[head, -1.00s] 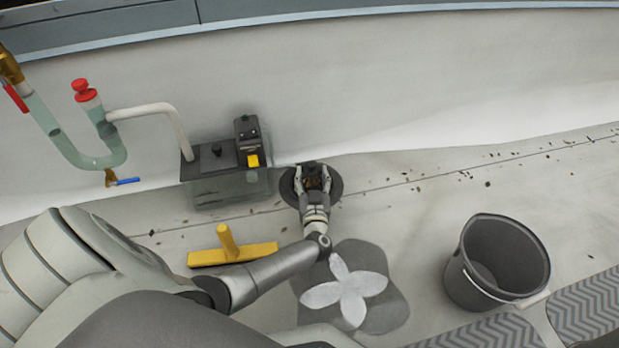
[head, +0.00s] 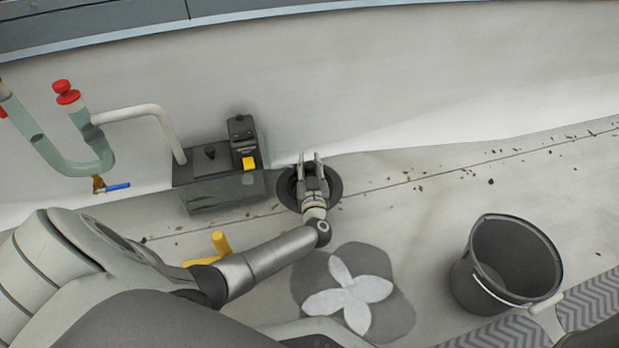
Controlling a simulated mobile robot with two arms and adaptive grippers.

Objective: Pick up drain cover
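A dark round drain piece (head: 335,188) lies flat on the pale roof floor near the foot of the wall. My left gripper (head: 309,160) is over it, its two fingers pointing toward the wall. The fingers stand apart with a narrow gap between them, and I see nothing held there. The gripper and wrist hide the middle of the drain, so I cannot tell a separate cover from its ring or whether the fingers touch it. My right gripper is not in view.
A dark pump box (head: 217,183) with a yellow switch stands just left of the drain, close to the gripper. A yellow-handled tool (head: 221,243) lies partly behind my arm. A grey bucket (head: 508,262) stands at right. Debris (head: 490,181) dots the floor; a grey patch (head: 385,315) lies nearer.

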